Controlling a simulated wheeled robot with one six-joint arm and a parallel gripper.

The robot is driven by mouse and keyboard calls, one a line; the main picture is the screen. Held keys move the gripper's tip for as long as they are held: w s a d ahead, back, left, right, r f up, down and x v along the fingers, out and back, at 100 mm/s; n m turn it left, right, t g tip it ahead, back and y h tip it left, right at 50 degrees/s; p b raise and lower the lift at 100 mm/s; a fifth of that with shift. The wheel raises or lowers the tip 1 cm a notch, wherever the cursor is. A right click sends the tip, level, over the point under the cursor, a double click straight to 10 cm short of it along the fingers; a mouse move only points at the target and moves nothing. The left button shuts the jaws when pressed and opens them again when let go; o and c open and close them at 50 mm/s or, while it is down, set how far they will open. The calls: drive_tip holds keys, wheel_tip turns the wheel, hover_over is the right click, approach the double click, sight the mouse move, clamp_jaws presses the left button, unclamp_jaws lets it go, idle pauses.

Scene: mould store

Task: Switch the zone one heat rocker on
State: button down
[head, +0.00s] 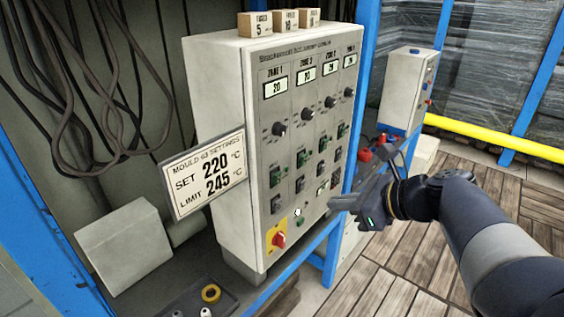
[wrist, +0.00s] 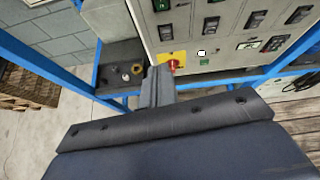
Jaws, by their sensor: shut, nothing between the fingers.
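The grey control cabinet (head: 215,90) has several zone columns. The zone one column is leftmost, with a display reading 20 (head: 276,87), a black knob (head: 279,128), a green rocker (head: 275,177) and a dark rocker (head: 277,204) below. The small labels are unreadable, so I cannot tell which is the heat rocker or its position. In the wrist view, the green rocker (wrist: 161,5) and the dark rocker (wrist: 165,32) show at the top. My gripper (head: 335,203) is shut and empty, to the right of the lower panel in the head view; its fingers (wrist: 158,78) also show in the wrist view.
A red rotary switch on a yellow plate (head: 279,240) and a green button (head: 300,222) sit low on the panel. A settings card (head: 205,176) stands at the cabinet's left. A blue frame (head: 322,245) runs beneath. A smaller box (head: 408,88) stands at right.

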drive_tip(key=r, duration=0.1)
drive_tip(key=w+r+m, duration=0.1)
drive_tip(key=shift+w+d+r+m+t+y, duration=0.1)
drive_tip(key=shift+w+r+m+t+y, duration=0.1)
drive_tip(key=shift+r+m+t+y, duration=0.1)
approach(279, 177)
drive_tip(key=f+x, duration=0.1)
drive_tip(key=x, duration=0.4)
drive_tip(key=shift+w+a+r, duration=0.15)
drive_tip(key=shift+a+r, duration=0.15)
drive_tip(key=shift+r+p, duration=0.15)
drive_tip(key=shift+p, duration=0.25)
